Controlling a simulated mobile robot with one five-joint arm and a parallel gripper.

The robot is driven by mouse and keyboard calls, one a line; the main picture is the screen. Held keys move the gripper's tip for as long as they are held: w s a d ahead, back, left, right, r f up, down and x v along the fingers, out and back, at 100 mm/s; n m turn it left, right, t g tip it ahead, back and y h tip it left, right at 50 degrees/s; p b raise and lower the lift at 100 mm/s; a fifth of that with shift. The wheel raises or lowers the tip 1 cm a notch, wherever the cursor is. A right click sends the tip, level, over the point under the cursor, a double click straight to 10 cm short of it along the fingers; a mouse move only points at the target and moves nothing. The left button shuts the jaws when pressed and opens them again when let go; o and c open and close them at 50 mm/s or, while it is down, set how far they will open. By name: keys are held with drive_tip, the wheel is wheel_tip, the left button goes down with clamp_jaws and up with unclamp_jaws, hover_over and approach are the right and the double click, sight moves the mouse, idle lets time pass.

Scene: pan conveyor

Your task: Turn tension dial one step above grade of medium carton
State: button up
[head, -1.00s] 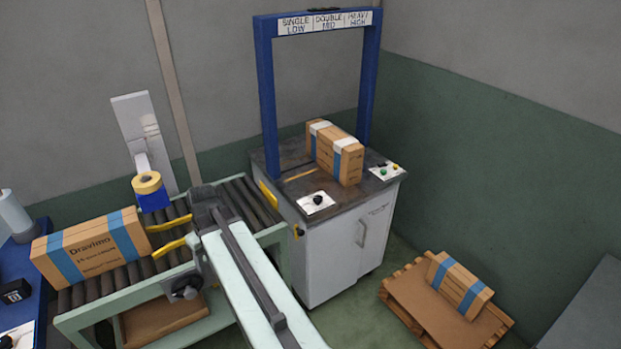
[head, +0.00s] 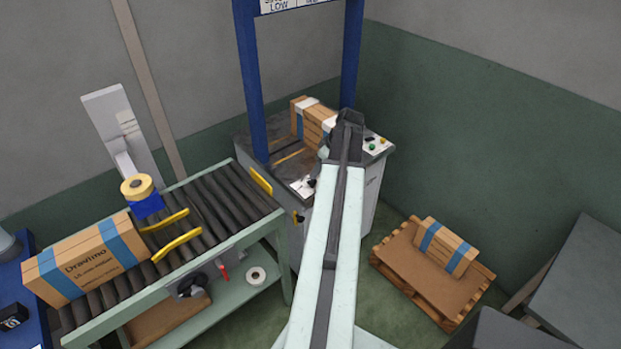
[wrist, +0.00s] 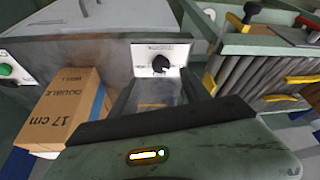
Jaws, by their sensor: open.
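The tension dial (wrist: 160,64) is a black knob on a white plate; in the head view the knob (head: 311,183) shows just left of my arm's end. Its pointer setting is too small to read. My gripper (wrist: 160,92) is open and empty, its fingers on either side below the dial in the wrist view, apart from it. A carton (wrist: 62,108) printed "DOUBLE WALL" and "17 cm" stands on the machine top; it also shows in the head view (head: 312,116), partly behind my arm. Other cartons are on the roller conveyor (head: 88,262) and the pallet (head: 446,246).
A blue arch (head: 247,80) stands over the machine; its sign (head: 285,5) is cut off, with "LOW" readable. The roller conveyor (head: 232,200) with yellow guides is at left. Floor is clear before the pallet (head: 420,284).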

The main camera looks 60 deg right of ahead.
sight(312, 183)
drive_tip(key=b+x, duration=0.6)
drive_tip(key=x, duration=0.1)
drive_tip(key=shift+w+a+f, duration=0.1)
drive_tip(key=shift+f, duration=0.1)
drive_tip(key=shift+r, duration=0.1)
clamp_jaws()
